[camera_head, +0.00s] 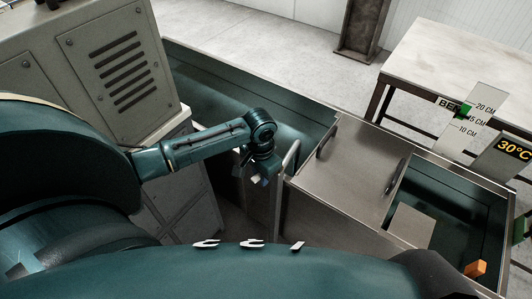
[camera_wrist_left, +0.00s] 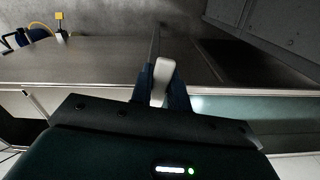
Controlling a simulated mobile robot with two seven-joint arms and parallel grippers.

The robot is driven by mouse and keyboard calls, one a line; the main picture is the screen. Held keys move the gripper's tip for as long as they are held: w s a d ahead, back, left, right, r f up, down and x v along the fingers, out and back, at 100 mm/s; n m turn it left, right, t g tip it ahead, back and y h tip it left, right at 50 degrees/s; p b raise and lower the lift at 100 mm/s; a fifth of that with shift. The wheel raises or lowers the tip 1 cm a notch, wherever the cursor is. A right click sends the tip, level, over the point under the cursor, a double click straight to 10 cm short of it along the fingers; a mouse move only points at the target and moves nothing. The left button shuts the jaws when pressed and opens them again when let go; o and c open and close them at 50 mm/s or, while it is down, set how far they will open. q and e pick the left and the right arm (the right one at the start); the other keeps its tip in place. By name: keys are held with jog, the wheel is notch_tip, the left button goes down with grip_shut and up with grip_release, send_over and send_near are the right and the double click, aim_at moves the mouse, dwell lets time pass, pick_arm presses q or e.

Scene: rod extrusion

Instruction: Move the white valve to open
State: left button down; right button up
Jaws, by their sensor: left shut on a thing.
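The white valve (camera_wrist_left: 162,78) shows in the left wrist view as a short pale handle with a rounded end. My left gripper (camera_wrist_left: 161,92) is shut on it, with one dark finger on each side. In the head view my left gripper (camera_head: 261,178) points down beside the near end of the metal tank, and a small pale bit of the valve (camera_head: 257,181) shows at its fingertips. The valve's base and pipe are hidden, so I cannot tell how far it is turned. My right gripper is not in view.
The steel tank (camera_head: 335,190) with a curved handle stands right of my gripper. A grey vented cabinet (camera_head: 122,70) stands at the left. A table (camera_head: 460,55) is at the back right.

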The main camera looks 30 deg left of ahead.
pick_arm(q)
jog(key=shift+d, duration=0.15)
jog(key=shift+s+d+n, duration=0.1)
jog(key=shift+d+n, duration=0.25)
jog(key=shift+n, duration=0.35)
jog(key=c, duration=1.3)
grip_release()
jog(key=shift+o, duration=0.2)
jog(key=shift+r, duration=0.45)
notch_tip(320, 180, up, 12)
jog(key=shift+r, duration=0.2)
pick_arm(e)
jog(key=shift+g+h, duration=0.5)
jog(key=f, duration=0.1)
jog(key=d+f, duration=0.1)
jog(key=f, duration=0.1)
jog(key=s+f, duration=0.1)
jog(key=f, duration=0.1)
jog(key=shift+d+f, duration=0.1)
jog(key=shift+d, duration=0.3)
